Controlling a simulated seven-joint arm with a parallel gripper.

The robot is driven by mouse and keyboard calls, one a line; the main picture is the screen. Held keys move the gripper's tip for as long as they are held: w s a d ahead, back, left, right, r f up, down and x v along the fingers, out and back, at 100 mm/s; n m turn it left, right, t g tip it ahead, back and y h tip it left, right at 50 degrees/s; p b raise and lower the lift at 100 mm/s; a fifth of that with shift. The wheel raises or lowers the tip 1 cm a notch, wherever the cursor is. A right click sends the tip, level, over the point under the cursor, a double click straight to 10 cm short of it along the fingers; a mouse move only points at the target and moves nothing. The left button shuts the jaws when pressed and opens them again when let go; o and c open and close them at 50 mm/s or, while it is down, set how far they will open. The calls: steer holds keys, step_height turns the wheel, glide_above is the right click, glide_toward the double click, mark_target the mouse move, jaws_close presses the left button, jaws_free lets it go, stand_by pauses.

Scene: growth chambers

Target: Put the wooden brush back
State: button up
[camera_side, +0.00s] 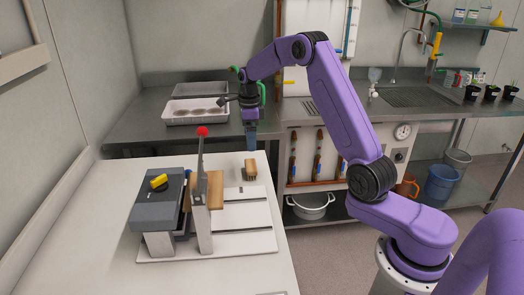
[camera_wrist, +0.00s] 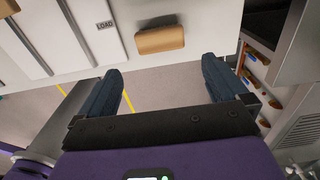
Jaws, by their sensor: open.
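The wooden brush (camera_side: 250,168) is a small tan wooden block with dark bristles beneath it. It stands near the far right corner of the white bench, by the slotted white board. In the wrist view the wooden brush (camera_wrist: 160,39) lies ahead of the fingertips, not between them. My gripper (camera_side: 251,148) points down close above and behind the brush in the side view. In the wrist view my gripper (camera_wrist: 162,76) has its two dark blue fingers wide apart with nothing between them.
A grey device (camera_side: 157,210) with an upright red-knobbed lever (camera_side: 202,132) stands left of the brush on the white board (camera_side: 262,240). A white tray (camera_side: 203,118) sits on the steel counter behind. Several long-handled tools (camera_side: 320,140) hang under the right counter. The bench's front is clear.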

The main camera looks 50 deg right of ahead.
steer(key=s+a+r+n, duration=0.3)
steer(key=s+a+n, duration=0.4)
steer(key=a+n, duration=0.25)
steer(key=s+a+r+n, duration=0.3)
steer(key=s+a+n, duration=0.4)
steer(key=a+n, duration=0.25)
steer(key=s+n, duration=2)
steer(key=s, duration=0.5)
steer(key=shift+s+f+n, duration=0.3)
steer(key=shift+s+f, duration=0.05)
